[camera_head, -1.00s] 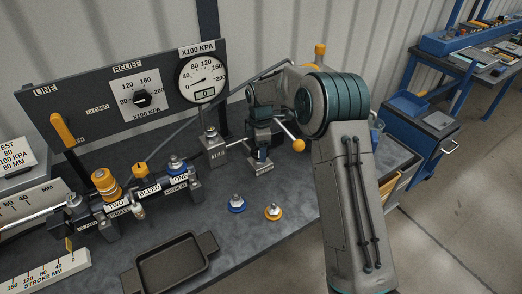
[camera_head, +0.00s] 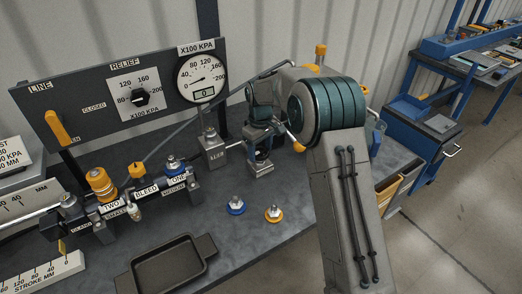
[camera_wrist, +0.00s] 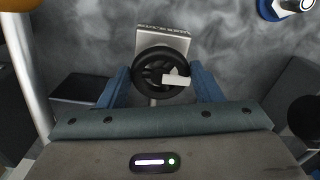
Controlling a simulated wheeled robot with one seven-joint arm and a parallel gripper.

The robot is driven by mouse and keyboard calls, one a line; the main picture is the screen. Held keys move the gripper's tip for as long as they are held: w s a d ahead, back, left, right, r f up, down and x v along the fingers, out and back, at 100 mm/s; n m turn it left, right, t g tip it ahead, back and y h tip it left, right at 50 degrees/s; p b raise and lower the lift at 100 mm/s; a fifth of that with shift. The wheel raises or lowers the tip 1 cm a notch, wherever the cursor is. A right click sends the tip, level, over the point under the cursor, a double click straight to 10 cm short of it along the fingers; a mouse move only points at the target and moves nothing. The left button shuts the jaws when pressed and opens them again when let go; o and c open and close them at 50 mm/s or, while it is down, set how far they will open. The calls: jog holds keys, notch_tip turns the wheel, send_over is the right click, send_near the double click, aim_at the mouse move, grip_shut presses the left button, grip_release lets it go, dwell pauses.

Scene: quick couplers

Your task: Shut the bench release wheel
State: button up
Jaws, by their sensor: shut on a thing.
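In the head view my gripper (camera_head: 262,148) reaches down to the bench behind my arm, and the wheel is mostly hidden there.
A lever with an orange knob (camera_head: 298,146) stands close right of my gripper. A dark tray (camera_head: 168,268) lies front left. The gauge panel (camera_head: 80,98) stands behind.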

jog(key=m, duration=0.4)
jog(key=shift+a+r+m, duration=0.1)
jog(key=shift+r+m, duration=0.1)
jog(key=shift+m, duration=0.1)
jog(key=m, duration=0.4)
jog(key=shift+w+m+b, duration=0.1)
jog(key=shift+m+b, duration=0.2)
jog(key=shift+b, duration=0.05)
jog(key=m, duration=0.4)
jog(key=shift+a+m, duration=0.1)
jog(key=shift+m, duration=0.2)
jog(key=shift+r+m, duration=0.1)
jog(key=shift+m, duration=2.2)
jog(key=o, duration=1)
jog(key=shift+f, duration=0.2)
jog(key=shift+r, duration=0.15)
